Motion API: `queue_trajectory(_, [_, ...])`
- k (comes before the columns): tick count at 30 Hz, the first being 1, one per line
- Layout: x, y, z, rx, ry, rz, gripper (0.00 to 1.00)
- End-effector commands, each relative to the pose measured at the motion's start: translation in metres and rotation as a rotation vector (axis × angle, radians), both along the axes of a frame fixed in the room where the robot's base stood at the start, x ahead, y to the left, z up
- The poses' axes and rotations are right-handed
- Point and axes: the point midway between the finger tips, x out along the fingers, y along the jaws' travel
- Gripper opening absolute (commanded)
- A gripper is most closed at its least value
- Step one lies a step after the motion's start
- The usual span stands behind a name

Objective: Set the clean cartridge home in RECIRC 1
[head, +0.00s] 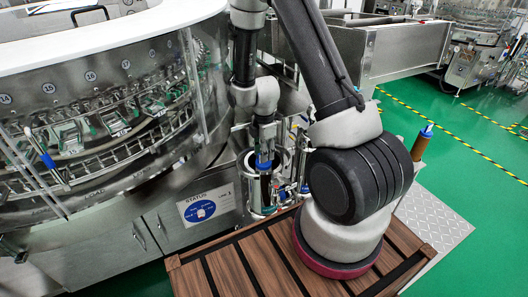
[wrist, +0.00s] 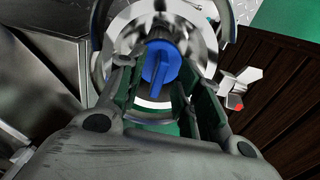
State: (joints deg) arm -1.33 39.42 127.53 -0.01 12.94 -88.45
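My gripper (head: 264,145) points down over the piping beside the washer. In the wrist view, my gripper's fingers (wrist: 160,82) stand on either side of a blue finned cap (wrist: 160,63). The cap sits inside a shiny round metal housing (wrist: 127,25). In the head view, the blue cap (head: 263,163) shows just below the fingers, with a dark upright body (head: 265,187) under it. I cannot tell whether the fingers press on the cap or stand apart from it. No RECIRC 1 label is readable, and any cartridge body inside the housing is hidden.
A brown cylinder with a blue-and-white top (head: 421,143) stands at the right, behind my arm. The washer's curved glass front (head: 100,110) is at left, with a status sign (head: 207,205) below. A metal fitting with a red tip (wrist: 237,88) sits right of the housing. Brown slatted decking (head: 225,270) lies in front.

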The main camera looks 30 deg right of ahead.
Motion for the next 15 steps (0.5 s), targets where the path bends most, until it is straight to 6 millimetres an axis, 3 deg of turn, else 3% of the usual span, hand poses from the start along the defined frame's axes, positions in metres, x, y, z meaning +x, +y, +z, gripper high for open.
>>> queue_trajectory(7, [0.001, 0.000, 0.017, 0.000, -0.004, 0.000, 0.35])
queue_trajectory(15, [0.001, 0.000, 0.077, 0.000, -0.006, 0.000, 0.35])
